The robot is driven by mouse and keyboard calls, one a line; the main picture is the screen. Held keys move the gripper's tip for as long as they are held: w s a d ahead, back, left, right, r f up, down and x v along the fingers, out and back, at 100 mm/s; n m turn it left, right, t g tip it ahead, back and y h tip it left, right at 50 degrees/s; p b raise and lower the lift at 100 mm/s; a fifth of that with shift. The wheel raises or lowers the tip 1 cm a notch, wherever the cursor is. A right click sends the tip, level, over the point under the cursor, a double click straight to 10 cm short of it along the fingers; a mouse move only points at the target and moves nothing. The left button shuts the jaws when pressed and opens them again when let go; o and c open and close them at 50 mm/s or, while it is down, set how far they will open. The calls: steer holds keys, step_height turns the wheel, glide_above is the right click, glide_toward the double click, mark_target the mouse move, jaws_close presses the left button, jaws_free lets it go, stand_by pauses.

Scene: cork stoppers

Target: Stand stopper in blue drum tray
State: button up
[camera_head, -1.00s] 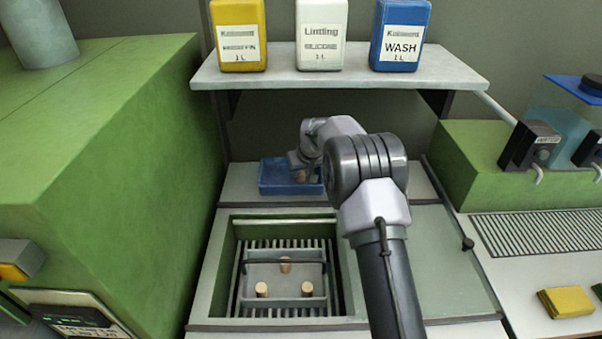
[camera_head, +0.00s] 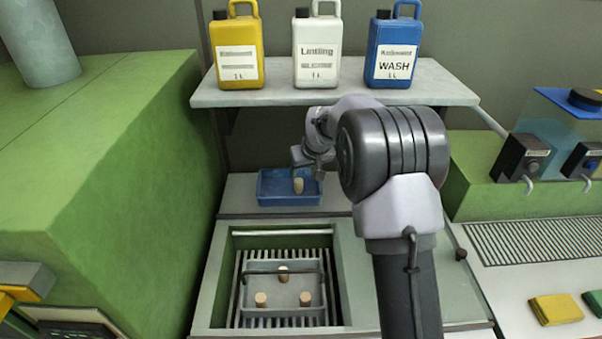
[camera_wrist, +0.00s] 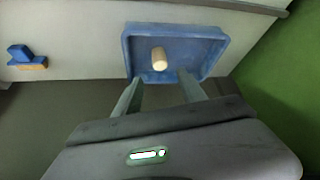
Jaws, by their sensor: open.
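The blue drum tray (camera_head: 272,196) sits on the ledge behind the sunken bay. One cork stopper (camera_head: 299,186) stands upright in it, right of its middle. In the wrist view the blue tray (camera_wrist: 215,62) holds the same stopper (camera_wrist: 159,59), standing clear of its walls. My gripper (camera_wrist: 158,78) is open and empty, its fingertips apart near the tray's edge, with the stopper beyond them. In the head view my gripper shows above the tray, partly hidden by its own wrist. Several more stoppers (camera_head: 261,299) stand in the grey tray (camera_head: 283,312) in the bay.
A shelf (camera_head: 290,97) above carries a yellow jug (camera_head: 237,52), a white jug (camera_head: 317,50) and a blue jug (camera_head: 393,52). A green cabinet (camera_head: 100,180) stands close on the left. A dark bar crosses the grey tray. Yellow sponge (camera_head: 556,309) lies at lower right.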

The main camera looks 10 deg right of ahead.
steer(key=s+a+r+m, duration=0.1)
steer(key=s+a+r, duration=0.1)
steer(key=s+r, duration=0.55)
steer(key=s+a+r+m, duration=0.1)
steer(key=s+a+r, duration=0.1)
steer(key=s+r, duration=0.6)
steer(key=s+a+f+m, duration=0.1)
steer(key=s+m, duration=0.1)
steer(key=s, duration=1.1)
steer(key=s+a+m+y, duration=0.1)
steer(key=s+a, duration=0.1)
steer(key=s, duration=1.2)
steer(key=shift+s+f+m, duration=0.3)
steer(key=shift+f+m, duration=0.05)
steer(key=shift+m, duration=0.05)
steer(key=shift+a, duration=0.1)
